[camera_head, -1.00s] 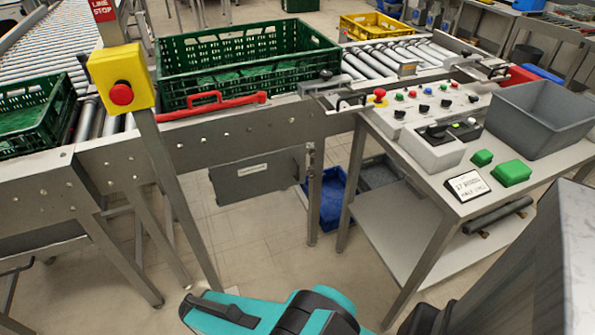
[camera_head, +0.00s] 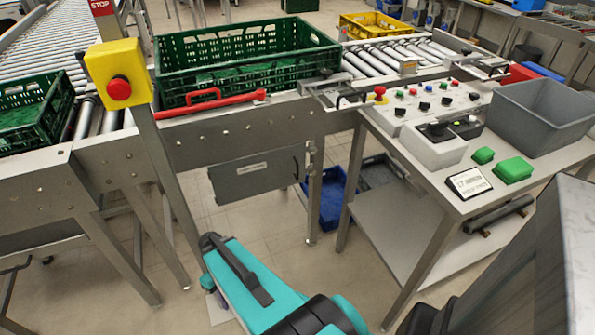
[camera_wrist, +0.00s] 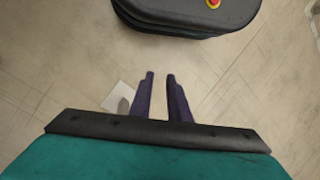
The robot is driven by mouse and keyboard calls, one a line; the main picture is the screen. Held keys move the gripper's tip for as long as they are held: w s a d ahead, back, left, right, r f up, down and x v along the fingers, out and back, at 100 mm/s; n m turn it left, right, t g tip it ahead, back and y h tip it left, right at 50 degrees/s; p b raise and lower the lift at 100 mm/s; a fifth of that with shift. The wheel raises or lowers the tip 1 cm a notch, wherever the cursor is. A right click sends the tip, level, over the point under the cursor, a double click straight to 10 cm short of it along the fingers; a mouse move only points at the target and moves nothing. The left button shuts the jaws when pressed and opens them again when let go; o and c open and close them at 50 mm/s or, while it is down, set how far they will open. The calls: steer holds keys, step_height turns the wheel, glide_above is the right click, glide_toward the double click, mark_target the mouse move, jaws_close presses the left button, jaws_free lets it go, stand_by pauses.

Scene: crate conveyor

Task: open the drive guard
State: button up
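A flat grey panel (camera_head: 256,176) with a small label hangs under the conveyor's side frame in the head view. It looks like the drive guard and appears closed; the label is too small to read. A dark handle or latch shows near its right edge. My teal arm is low in front of it, over the floor, apart from the panel. My gripper (camera_wrist: 160,76) shows in the wrist view with two dark fingers, a narrow gap between them and floor visible through it. It is empty and points at the floor. Its fingers are not clear in the head view.
A post with a yellow stop box (camera_head: 119,75) stands left of the panel. A red handle (camera_head: 207,101) lies along the conveyor edge below a green crate (camera_head: 245,95). The control table (camera_head: 420,180) is at right, with a blue bin (camera_head: 328,198) under the conveyor.

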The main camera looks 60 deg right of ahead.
mark_target(298, 165)
steer(key=w+d+r+t+b, duration=0.1)
steer(key=d+r, duration=0.3)
steer(key=d, duration=0.4)
steer(key=d+r+t, duration=0.2)
steer(key=d+r, duration=0.1)
steer(key=d, duration=0.6)
steer(key=w+d+r+t+b, duration=0.1)
steer(key=d+r, duration=0.3)
steer(key=d, duration=0.4)
steer(key=s+d+r+t+h, duration=0.1)
steer(key=s+d+r, duration=0.6)
steer(key=d, duration=0.3)
steer(key=s+d+r+t+h, duration=0.1)
steer(key=s+d+r+t, duration=0.1)
steer(key=s+d+r, duration=0.4)
steer(key=d, duration=0.5)
steer(key=shift+s+d+r+b, duration=0.3)
steer(key=shift+s+r+b, duration=0.05)
steer(key=shift+w, duration=0.15)
steer(key=w+p, duration=0.1)
steer(key=w, duration=1.1)
steer(key=shift+d, duration=0.2)
steer(key=shift+w+f, duration=0.1)
steer(key=shift+f, duration=0.45)
